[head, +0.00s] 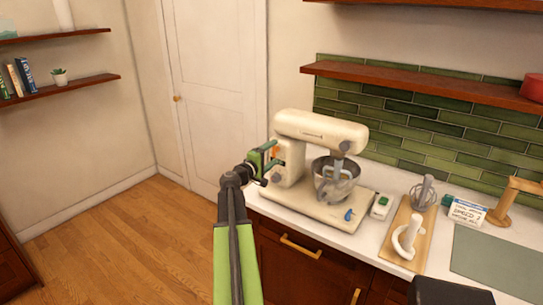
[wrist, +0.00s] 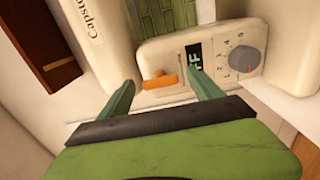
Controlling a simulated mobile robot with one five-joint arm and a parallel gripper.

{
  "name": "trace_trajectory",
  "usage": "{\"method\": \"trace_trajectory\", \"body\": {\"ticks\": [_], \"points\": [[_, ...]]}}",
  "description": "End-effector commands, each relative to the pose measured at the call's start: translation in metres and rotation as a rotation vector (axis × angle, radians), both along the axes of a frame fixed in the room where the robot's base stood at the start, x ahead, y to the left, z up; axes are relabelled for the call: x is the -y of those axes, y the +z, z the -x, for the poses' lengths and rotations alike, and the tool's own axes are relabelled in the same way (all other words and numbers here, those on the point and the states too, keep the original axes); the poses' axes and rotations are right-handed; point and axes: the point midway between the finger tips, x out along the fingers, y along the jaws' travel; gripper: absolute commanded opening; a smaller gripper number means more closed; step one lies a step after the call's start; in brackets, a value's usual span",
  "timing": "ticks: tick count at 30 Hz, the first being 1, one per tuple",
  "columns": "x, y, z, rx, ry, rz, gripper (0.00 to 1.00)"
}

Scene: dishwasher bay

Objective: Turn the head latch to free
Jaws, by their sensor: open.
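A cream stand mixer (head: 318,128) stands on the white counter, its head level above a metal bowl (head: 330,184). An orange lever (wrist: 160,81), which looks like the head latch, sticks out sideways from the mixer's side panel; it also shows small in the head view (head: 276,151). My gripper (wrist: 162,79) is open, its green fingers pointing at the panel, one on each side of the lever in the picture. I cannot tell whether either finger touches it. The right finger partly covers the panel's display (wrist: 194,55). In the head view my gripper (head: 272,160) is at the mixer's left end.
A grey numbered dial (wrist: 248,60) sits right of the display. Right of the mixer are a small white device (head: 380,206), a wooden board (head: 394,250) with a whisk (head: 424,190) and a white hook (head: 408,236), and a card (head: 467,212). The floor (head: 130,245) at left is clear.

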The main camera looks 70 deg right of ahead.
Motion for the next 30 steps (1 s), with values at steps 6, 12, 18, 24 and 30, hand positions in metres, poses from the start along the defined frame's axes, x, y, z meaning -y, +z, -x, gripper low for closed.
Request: {"method": "trace_trajectory", "body": {"ticks": [6, 12, 18, 24, 30], "points": [[-0.031, 0.0, -0.007, 0.0, 0.003, 0.0, 0.75], [-0.087, 0.0, -0.021, 0.0, 0.004, 0.0, 0.75], [-0.137, 0.0, -0.034, 0.0, 0.002, 0.0, 0.75], [-0.164, 0.0, -0.042, 0.0, 0.001, 0.0, 0.75], [-0.168, 0.0, -0.044, 0.001, -0.001, 0.0, 0.75]]}}
